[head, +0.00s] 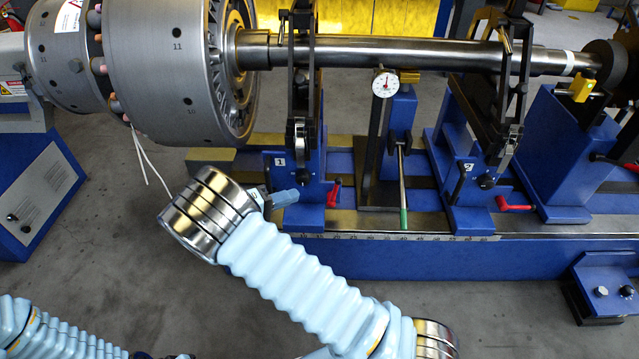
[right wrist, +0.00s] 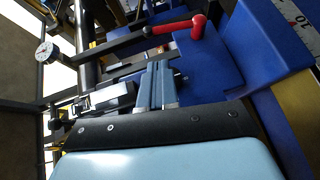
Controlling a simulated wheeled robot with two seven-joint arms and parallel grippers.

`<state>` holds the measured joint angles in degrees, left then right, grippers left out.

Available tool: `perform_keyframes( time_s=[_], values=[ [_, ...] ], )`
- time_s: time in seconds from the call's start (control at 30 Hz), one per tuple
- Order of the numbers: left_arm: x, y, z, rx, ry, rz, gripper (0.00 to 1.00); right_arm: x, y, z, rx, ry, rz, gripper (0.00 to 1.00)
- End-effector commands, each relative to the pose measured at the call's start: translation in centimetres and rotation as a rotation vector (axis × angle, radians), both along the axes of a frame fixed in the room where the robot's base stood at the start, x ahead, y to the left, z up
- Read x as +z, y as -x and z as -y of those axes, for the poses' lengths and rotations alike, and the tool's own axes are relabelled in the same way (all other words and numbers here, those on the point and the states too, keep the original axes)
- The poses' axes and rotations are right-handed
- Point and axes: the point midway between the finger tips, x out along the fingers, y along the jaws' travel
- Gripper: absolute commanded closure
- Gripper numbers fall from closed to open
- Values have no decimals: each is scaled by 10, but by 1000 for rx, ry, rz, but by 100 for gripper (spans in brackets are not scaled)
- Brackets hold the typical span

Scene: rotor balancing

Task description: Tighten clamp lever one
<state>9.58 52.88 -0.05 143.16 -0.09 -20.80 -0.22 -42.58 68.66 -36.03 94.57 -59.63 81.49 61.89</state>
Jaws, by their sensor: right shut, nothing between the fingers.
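Clamp lever one, a red handle (head: 334,193), sits low on the right side of the blue pedestal marked 1 (head: 315,219). It also shows in the right wrist view as a red lever (right wrist: 180,26) with a rounded end, above the fingers. My right gripper (head: 301,178) is in front of this pedestal, just left of the red handle and apart from it. Its blue-grey fingers (right wrist: 157,78) are shut with nothing between them. My left forearm shows at the lower left in the head view; its gripper is out of view.
A steel shaft (head: 400,52) with a large grey rotor (head: 160,60) lies across the stands above. A dial gauge (head: 385,84) and a green-tipped rod (head: 403,190) stand right of pedestal 1. Another red lever (head: 515,205) is at pedestal 2.

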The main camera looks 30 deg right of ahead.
Motion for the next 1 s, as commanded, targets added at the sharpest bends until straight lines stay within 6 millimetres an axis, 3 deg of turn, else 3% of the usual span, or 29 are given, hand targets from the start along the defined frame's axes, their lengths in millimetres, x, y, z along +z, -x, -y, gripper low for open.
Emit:
perform_keyframes(
  time_s=[0.37,0.8,1.0],
  values=[
    [1,0,0,0,0,0,57,-2,0,10,-3,-4,-5,100],
    [4,0,1,-3,2,-1,57,-14,-3,83,-4,-4,-6,100],
    [4,0,1,-3,2,-1,57,-16,-4,98,-2,-5,-6,100]
  ],
)
